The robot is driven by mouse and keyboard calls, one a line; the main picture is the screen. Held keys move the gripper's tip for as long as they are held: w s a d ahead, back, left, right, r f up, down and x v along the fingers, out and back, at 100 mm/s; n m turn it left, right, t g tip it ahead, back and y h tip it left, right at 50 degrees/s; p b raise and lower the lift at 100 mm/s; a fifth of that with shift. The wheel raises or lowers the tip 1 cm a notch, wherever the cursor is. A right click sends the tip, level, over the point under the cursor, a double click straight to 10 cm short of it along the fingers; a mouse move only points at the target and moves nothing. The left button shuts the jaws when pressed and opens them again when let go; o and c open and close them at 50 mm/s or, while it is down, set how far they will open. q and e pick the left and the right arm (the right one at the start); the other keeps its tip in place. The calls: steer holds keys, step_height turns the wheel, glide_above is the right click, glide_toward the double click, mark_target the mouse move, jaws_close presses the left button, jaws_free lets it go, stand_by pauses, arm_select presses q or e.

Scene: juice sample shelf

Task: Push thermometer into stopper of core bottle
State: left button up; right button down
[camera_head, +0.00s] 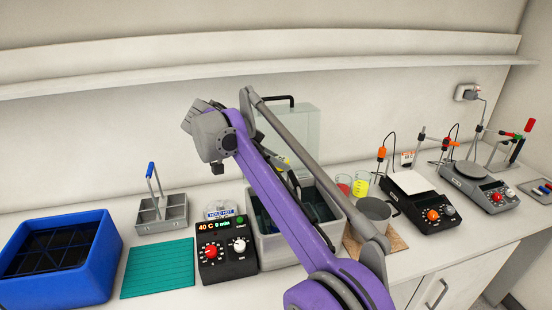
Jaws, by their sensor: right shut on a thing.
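My right arm, purple and grey, comes in from the bottom right and folds over the grey water bath (275,252). My right gripper (291,178) shows as dark parts behind the purple link, over the bath. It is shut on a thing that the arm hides. A small yellow patch shows just above it, too small to tell. I cannot make out the thermometer, the stopper or the core bottle. The bath's inside is dark and largely covered by the arm. My left gripper is not in view.
A control box (226,262) reading 40 C stands left of the bath, beside a teal mat (158,268), a blue crate (92,276) and a grey caddy (163,215). A clear panel (306,122) rises behind. Beakers (361,184), a grey pot (374,211) and hotplates (432,216) stand right.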

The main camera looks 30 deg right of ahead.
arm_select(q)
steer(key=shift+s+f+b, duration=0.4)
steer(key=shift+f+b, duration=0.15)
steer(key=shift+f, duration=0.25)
arm_select(e)
steer(key=shift+f, duration=1.95)
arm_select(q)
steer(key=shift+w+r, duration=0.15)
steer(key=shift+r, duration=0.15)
arm_select(e)
steer(key=shift+r, duration=0.1)
steer(key=shift+w, duration=0.1)
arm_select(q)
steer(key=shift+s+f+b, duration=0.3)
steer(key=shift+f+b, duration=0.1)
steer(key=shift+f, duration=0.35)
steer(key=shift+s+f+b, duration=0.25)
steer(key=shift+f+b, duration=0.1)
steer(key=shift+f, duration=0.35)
arm_select(e)
steer(key=shift+f, duration=3.3)
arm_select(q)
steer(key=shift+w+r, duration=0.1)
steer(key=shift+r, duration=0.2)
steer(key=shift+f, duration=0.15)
arm_select(e)
steer(key=shift+f, duration=0.5)
steer(key=shift+c, duration=1)
jaws_free()
